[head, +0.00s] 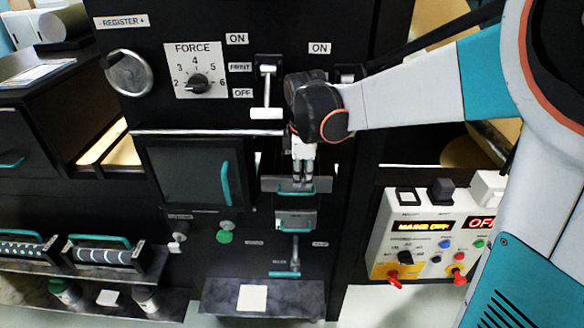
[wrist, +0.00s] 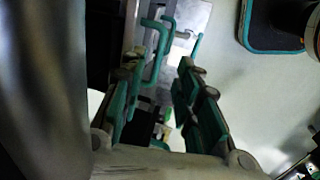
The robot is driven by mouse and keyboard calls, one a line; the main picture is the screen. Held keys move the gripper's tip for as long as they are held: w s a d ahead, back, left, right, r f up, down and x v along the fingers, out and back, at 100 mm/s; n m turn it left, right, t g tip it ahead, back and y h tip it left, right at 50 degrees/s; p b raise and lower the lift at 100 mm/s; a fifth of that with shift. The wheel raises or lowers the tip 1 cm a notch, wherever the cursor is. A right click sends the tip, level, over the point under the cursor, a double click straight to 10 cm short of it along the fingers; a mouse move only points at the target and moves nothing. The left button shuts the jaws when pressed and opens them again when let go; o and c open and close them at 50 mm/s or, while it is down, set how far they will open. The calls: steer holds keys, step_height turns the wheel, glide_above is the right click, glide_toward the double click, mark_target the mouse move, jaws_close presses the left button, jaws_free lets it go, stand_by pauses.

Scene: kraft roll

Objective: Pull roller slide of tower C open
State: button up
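My gripper (head: 303,178) points down in front of the black machine, by an upper grey slide (head: 268,184) with a teal handle (head: 296,193). A lower slide (head: 286,217) with its own teal handle (head: 296,227) sits just beneath. I cannot read a tower letter on either. In the wrist view my gripper (wrist: 157,78) has its two teal-padded fingers apart, with no object seen clamped between them. A teal handle bar (wrist: 158,48) shows just beyond the left fingertip; contact cannot be told. A second teal bar (wrist: 190,47) lies farther off.
A dark panel with a teal handle (head: 226,184) stands left of the slides. A white lever (head: 267,95) is above them, and a grey shelf (head: 225,297) juts out below. A control box (head: 425,240) with red knobs stands right.

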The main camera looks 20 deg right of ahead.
mark_target(302, 195)
steer(key=f+b, duration=0.1)
steer(key=f, duration=0.1)
steer(key=w+f+b, duration=0.1)
steer(key=f, duration=0.4)
steer(key=shift+w+d+b, duration=0.15)
steer(key=shift+d+b, duration=0.05)
steer(key=shift+b, duration=0.2)
jaws_close()
